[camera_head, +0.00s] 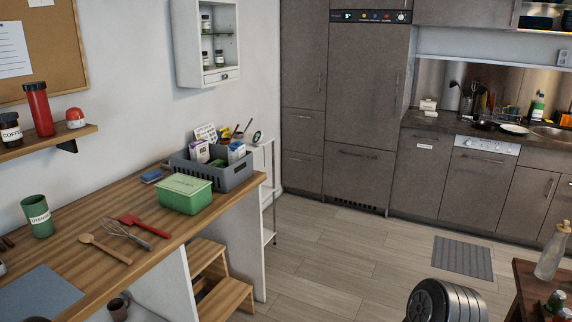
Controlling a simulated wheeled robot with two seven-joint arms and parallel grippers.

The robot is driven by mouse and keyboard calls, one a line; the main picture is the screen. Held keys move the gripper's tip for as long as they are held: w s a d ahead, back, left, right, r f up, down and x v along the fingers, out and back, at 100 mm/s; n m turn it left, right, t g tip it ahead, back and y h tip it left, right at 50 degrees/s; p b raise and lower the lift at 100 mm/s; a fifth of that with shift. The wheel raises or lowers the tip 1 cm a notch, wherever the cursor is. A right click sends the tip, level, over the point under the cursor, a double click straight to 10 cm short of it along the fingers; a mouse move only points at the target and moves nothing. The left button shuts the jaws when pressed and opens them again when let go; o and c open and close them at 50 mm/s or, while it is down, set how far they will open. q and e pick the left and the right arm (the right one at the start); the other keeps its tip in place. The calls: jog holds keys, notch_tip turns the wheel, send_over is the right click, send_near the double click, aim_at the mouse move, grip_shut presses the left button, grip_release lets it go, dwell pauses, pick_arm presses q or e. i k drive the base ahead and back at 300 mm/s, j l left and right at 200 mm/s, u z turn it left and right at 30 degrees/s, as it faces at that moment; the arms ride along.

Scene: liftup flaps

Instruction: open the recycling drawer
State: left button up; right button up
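A brown-grey cabinet front with a small white label (424,146) stands below the counter, left of the oven or dishwasher front. The label is too small to read, so I cannot tell for sure that this is the recycling drawer. The front (416,180) looks shut and flush with its neighbours. Other shut fronts with handles stand to its left, below the tall cabinet (366,90). Neither of my grippers is in view.
A wooden worktop (75,245) with a grey crate (235,175) and green box (185,208) runs along the left. A wooden step stool (225,295) stands beneath it. A grey mat (463,257) lies before the cabinets. The wooden floor (350,245) between is mostly clear.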

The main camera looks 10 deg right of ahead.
aim_at(423, 156)
jog(key=i+l+z, duration=0.2)
jog(key=i+z, duration=0.2)
jog(key=i, duration=0.2)
jog(key=i+z, duration=0.35)
jog(key=i, duration=0.25)
jog(key=i+j+z, duration=0.2)
jog(key=i+z, duration=0.2)
jog(key=i, duration=0.25)
jog(key=i+z, duration=0.1)
jog(key=i, duration=0.75)
jog(key=i+j, duration=0.1)
jog(key=i, duration=0.8)
jog(key=i+z, duration=0.15)
jog(key=i, duration=0.7)
jog(key=i+j+z, duration=0.1)
jog(key=i+z, duration=0.15)
jog(key=i, duration=0.75)
